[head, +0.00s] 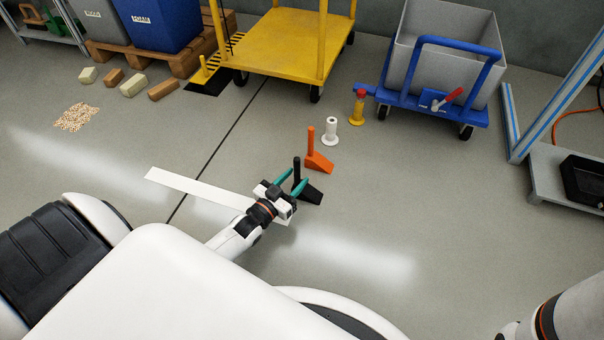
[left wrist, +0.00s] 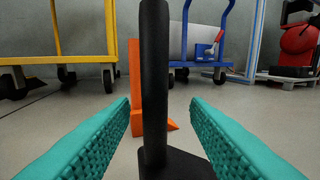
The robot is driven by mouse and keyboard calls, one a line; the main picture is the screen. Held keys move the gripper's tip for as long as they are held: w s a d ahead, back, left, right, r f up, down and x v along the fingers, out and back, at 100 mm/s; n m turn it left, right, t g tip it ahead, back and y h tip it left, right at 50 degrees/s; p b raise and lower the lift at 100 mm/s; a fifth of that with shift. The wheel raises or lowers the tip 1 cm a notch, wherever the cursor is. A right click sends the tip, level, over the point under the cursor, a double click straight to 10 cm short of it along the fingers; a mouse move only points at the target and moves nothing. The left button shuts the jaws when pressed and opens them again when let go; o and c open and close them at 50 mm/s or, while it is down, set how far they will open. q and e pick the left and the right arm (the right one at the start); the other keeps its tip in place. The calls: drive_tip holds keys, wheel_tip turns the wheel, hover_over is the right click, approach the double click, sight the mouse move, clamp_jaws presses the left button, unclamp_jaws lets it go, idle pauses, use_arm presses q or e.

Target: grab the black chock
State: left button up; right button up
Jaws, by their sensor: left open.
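The black chock (head: 310,194) stands on the floor with its upright handle rising from a wedge-shaped base. In the left wrist view its black handle (left wrist: 154,85) stands upright between the teal fingers, with the base below. My left gripper (head: 293,184) is open, with a finger on each side of the handle; I see gaps on both sides. An orange chock (head: 319,161) stands just behind and also shows in the left wrist view (left wrist: 137,95), partly hidden by the black handle. My right gripper is not in view; part of my right arm shows at the lower right.
Behind the orange chock stand a white post-like object (head: 330,132) and a yellow one (head: 357,107). A yellow cart (head: 275,45) and a blue cart (head: 440,110) with a grey bin are at the back. A white strip (head: 190,185) lies left of the gripper. Floor to the right is clear.

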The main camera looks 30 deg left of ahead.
sight(295, 178)
use_arm(q)
drive_tip(key=w+b, duration=0.2)
drive_tip(key=w, duration=0.1)
drive_tip(key=shift+w+b, duration=0.3)
drive_tip(key=shift+b, duration=0.1)
drive_tip(key=shift+w+r, duration=0.1)
drive_tip(key=shift+w, duration=0.25)
clamp_jaws()
